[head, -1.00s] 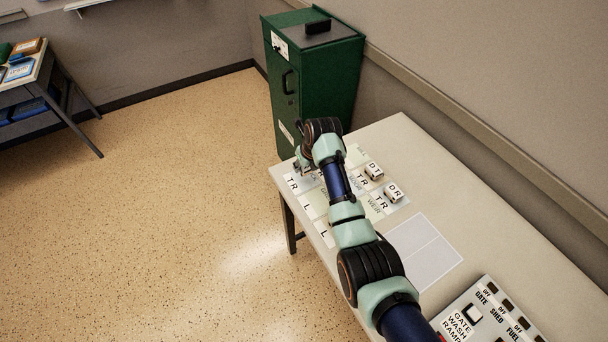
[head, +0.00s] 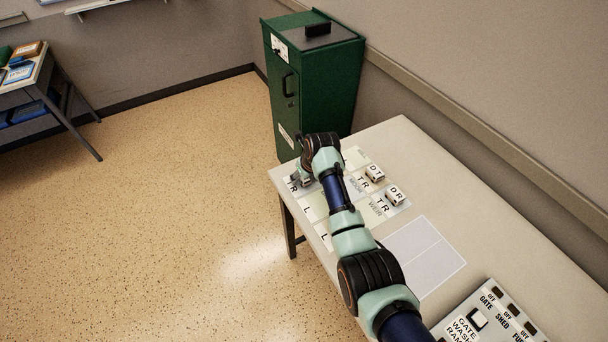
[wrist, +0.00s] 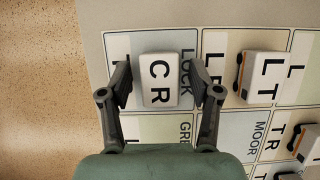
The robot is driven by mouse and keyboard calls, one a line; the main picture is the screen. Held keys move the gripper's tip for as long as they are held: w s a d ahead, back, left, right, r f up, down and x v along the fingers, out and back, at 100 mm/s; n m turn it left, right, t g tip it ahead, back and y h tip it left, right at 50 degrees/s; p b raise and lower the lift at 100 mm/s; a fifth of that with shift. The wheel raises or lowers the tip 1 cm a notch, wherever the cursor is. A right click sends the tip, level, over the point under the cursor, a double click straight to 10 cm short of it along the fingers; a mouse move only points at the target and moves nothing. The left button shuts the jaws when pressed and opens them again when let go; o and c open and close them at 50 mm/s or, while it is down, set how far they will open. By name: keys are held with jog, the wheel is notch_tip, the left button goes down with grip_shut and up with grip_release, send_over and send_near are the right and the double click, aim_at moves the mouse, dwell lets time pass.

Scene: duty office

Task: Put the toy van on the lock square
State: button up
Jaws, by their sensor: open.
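The lock square (wrist: 188,60), with LOCK printed along its edge, is a pale cell of the lettered board in the wrist view. A white-topped toy marked C R (wrist: 159,92) sits on it, covering part of the cell. My gripper (wrist: 160,73) is open, with one finger on either side of this toy; whether the fingers touch it I cannot tell. In the head view my gripper (head: 302,179) is low over the board's near-left corner, and the arm hides part of the board. Whether the C R toy is the van cannot be told from above.
A toy marked L T (wrist: 265,77), orange and black at its side, stands in the adjoining cell. Toys marked D T (head: 375,173) and D R (head: 395,195) stand farther right. A green cabinet (head: 312,85) is behind the table. A switch panel (head: 490,315) is at front right.

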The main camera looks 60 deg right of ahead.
jog(key=p+v, duration=0.5)
jog(key=v, duration=0.7)
jog(key=shift+r, duration=0.2)
jog(key=w+a+r+n+t, duration=0.2)
jog(key=w+a+n, duration=0.3)
jog(key=a+n, duration=0.6)
jog(key=w+a+r+n+t, duration=0.2)
jog(key=w+a+n, duration=0.3)
jog(key=a+n, duration=0.65)
jog(key=s+a+r+n+t+y, duration=0.1)
jog(key=s+a+r+n+t, duration=0.3)
jog(key=a+n, duration=0.75)
jog(key=s+a+r+n+t+y, duration=0.1)
jog(key=s+a+r+n+y, duration=0.3)
jog(key=a+n, duration=0.75)
notch_tip(320, 180, up, 35)
jog(key=w+a+m+h+p, duration=0.1)
jog(key=m+h+p, duration=0.1)
jog(key=p, duration=3.1)
jog(key=shift+w+a+p, duration=0.25)
jog(key=shift+a+p, duration=0.1)
jog(key=shift+a, duration=0.05)
